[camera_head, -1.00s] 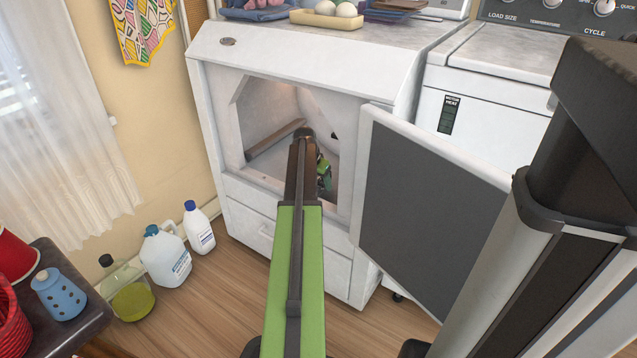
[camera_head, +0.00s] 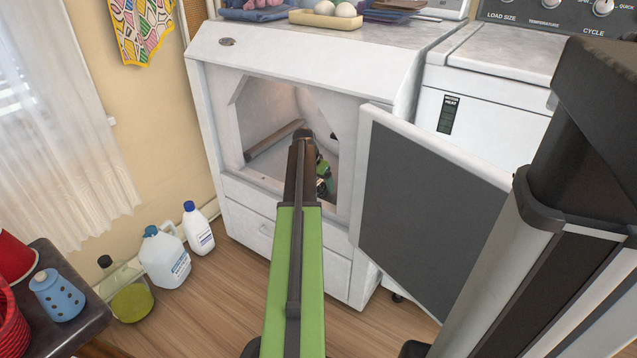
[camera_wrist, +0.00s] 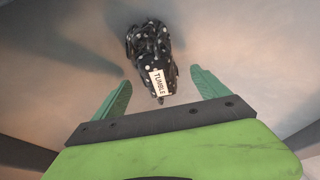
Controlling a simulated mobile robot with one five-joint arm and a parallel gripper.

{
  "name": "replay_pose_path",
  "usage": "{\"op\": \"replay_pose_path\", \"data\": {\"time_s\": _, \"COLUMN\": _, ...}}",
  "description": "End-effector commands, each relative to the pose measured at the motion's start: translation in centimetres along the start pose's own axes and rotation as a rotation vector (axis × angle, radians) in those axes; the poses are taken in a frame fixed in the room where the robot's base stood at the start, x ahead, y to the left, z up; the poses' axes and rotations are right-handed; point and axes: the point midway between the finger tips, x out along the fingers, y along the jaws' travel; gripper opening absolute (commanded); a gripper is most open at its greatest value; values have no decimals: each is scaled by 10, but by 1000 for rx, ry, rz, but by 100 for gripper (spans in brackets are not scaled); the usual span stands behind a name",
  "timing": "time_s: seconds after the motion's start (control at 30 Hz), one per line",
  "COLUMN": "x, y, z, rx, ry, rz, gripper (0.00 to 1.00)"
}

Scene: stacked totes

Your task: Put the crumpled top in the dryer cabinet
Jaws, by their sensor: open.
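The crumpled top (camera_wrist: 150,45) is a small dark bundle with white dots and a white tag reading TUMBLE. In the wrist view it lies on a pale surface inside the dryer cabinet, just beyond and partly between my fingertips, apart from both. My gripper (camera_wrist: 161,78) is open and empty, its two green fingers spread. In the head view my arm reaches through the open front of the white dryer cabinet (camera_head: 205,130), and my gripper (camera_head: 323,176) is inside, partly hidden by the arm. I cannot clearly make out the top in the head view.
The cabinet door (camera_head: 365,150) with a dark panel stands open to the right of the opening. A washer (camera_head: 490,60) stands further right. Several bottles, including a white jug (camera_head: 165,258), stand on the floor at left. A dark table (camera_head: 85,310) is at lower left.

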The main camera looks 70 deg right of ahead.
Motion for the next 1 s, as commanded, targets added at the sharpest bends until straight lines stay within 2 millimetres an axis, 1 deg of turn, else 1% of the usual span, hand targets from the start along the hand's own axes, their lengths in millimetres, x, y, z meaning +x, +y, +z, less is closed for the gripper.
{"op": "replay_pose_path", "data": {"time_s": 0.03, "x": -10, "y": 0, "z": -4, "rx": 0, "ry": 0, "rz": 0, "gripper": 85}}
{"op": "replay_pose_path", "data": {"time_s": 0.17, "x": -36, "y": 0, "z": -4, "rx": -1, "ry": 0, "rz": 0, "gripper": 85}}
{"op": "replay_pose_path", "data": {"time_s": 0.4, "x": -96, "y": 0, "z": -5, "rx": -2, "ry": 0, "rz": 0, "gripper": 85}}
{"op": "replay_pose_path", "data": {"time_s": 0.53, "x": -120, "y": 0, "z": -4, "rx": -1, "ry": 0, "rz": 0, "gripper": 85}}
{"op": "replay_pose_path", "data": {"time_s": 0.6, "x": -126, "y": 0, "z": -3, "rx": -1, "ry": 0, "rz": 0, "gripper": 85}}
{"op": "replay_pose_path", "data": {"time_s": 0.67, "x": -128, "y": 0, "z": -2, "rx": -1, "ry": 0, "rz": 0, "gripper": 85}}
{"op": "replay_pose_path", "data": {"time_s": 1.0, "x": -126, "y": -1, "z": -1, "rx": -1, "ry": 0, "rz": 0, "gripper": 85}}
